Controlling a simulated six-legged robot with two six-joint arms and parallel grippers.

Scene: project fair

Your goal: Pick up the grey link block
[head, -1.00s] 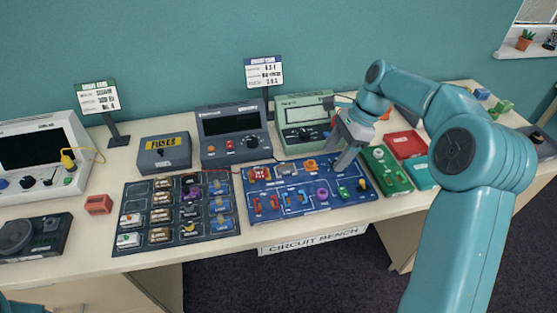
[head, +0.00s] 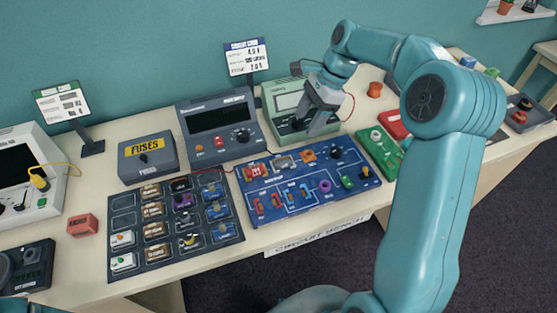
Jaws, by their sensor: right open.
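My right gripper (head: 312,128) is open and empty. It hangs in front of the green meter, above the back edge of the blue circuit board (head: 262,216). A small grey block (head: 284,163) sits in the board's back row, between a red block and an orange one. It looks like the grey link block, but its label is too small to read. It lies left of and below my right fingertips, apart from them. My left gripper is not in view; only a teal bit of my left arm shows at the bottom left corner.
Left of the board is a dark tray (head: 118,240) of small parts in compartments. Behind stand a FUSES box (head: 148,157), a dark grey meter (head: 217,125) and a green meter (head: 288,101). A green board (head: 378,150) lies at the right. Bare tabletop shows behind the meters.

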